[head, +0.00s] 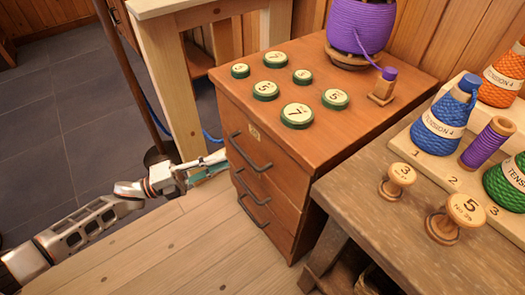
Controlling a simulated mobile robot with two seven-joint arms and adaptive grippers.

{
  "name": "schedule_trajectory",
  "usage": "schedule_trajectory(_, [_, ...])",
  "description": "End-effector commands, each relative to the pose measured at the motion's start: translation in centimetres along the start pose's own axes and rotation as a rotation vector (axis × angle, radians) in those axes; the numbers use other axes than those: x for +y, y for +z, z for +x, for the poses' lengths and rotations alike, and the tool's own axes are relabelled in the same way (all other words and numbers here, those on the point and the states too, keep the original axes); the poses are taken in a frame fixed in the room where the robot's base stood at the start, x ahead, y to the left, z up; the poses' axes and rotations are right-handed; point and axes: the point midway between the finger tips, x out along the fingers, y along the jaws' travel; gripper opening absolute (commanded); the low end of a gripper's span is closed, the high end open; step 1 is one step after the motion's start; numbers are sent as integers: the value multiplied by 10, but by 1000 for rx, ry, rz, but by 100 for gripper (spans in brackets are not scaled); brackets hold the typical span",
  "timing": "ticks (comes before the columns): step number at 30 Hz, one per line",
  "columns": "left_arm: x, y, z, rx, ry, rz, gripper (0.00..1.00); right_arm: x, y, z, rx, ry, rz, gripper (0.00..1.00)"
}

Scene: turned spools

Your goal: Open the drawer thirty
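A reddish-brown wooden drawer cabinet (286,165) stands in the middle of the head view. Its front has several drawers stacked one above another, with dark bar handles: a top handle (250,154), a middle handle (252,189) and a low handle (253,213). All drawers look closed. A small label (254,131) sits above the top handle; I cannot read it, so I cannot tell which drawer is thirty. My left gripper (213,167) is just left of the cabinet front, apart from the handles. Its finger gap is unclear. My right gripper is out of view.
Several round numbered discs (297,115), a purple spool (361,25) and a small wooden post (383,85) are on the cabinet top. A workbench (420,240) at right holds yarn cones (440,122) and numbered wooden knobs (397,183). A pale wooden table (171,70) stands behind my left gripper.

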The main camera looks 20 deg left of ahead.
Motion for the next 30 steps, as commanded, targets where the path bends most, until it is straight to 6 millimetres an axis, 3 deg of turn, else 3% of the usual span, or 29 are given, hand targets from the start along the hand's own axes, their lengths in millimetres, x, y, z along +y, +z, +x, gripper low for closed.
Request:
schedule_trajectory(1, [15,3,-8,21,14,14,17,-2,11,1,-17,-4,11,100])
schedule_trajectory(7, [10,11,-7,71,9,71,17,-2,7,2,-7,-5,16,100])
schedule_trajectory(21, [6,7,57,73,4,74,17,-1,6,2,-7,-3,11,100])
schedule_trajectory(30, [7,6,68,71,6,73,17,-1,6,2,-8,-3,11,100])
